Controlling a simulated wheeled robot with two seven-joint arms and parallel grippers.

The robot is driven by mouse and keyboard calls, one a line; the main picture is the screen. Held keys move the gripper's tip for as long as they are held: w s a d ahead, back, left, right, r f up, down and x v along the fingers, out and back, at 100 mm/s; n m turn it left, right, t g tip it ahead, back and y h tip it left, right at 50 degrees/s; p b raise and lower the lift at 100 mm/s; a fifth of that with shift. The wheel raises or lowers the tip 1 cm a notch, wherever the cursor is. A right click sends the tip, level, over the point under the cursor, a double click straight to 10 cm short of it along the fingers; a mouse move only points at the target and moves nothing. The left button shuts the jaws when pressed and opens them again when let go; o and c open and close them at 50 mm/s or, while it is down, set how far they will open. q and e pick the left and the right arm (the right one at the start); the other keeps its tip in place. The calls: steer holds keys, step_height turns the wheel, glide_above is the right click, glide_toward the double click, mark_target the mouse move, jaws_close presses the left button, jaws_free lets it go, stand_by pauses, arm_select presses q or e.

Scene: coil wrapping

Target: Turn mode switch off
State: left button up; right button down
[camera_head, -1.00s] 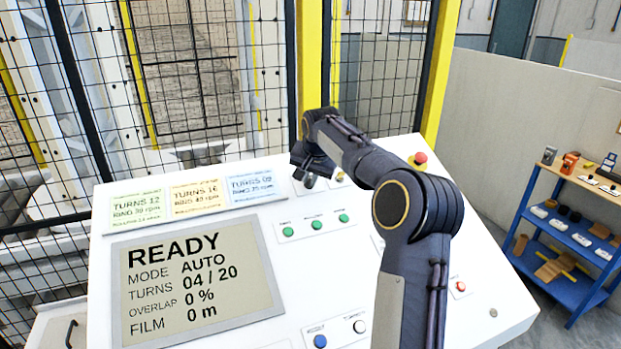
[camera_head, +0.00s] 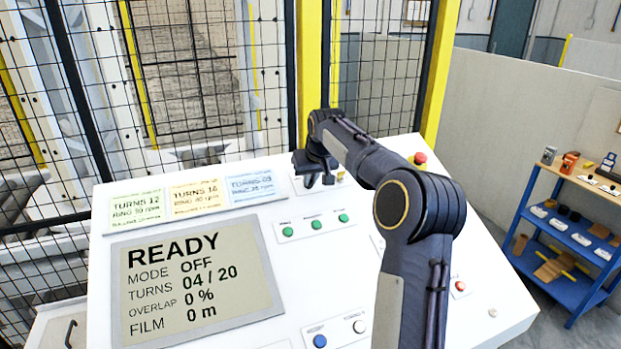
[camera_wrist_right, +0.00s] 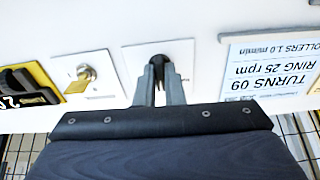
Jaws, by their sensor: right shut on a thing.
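The mode switch (camera_wrist_right: 158,62) is a black knob on a white square plate, seen between my right gripper's fingertips in the right wrist view. My right gripper (camera_wrist_right: 158,78) is shut on this knob. In the head view my right gripper (camera_head: 316,180) is at the upper part of the white console, and the arm partly hides the knob there. The screen (camera_head: 195,280) on the console reads READY, MODE OFF, TURNS 04 / 20. My left gripper is not in view.
A key switch (camera_wrist_right: 86,73) and a yellow-tagged black item (camera_wrist_right: 30,88) sit beside the knob. Green buttons (camera_head: 315,224), a red emergency button (camera_head: 420,158) and paper cards (camera_head: 195,196) are on the console. A mesh fence stands behind; a blue shelf (camera_head: 566,245) stands right.

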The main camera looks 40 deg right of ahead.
stand_by(0.3)
steer(key=c, duration=1.5)
jaws_free()
steer(key=shift+b+v, duration=0.65)
steer(key=shift+v, duration=3.25)
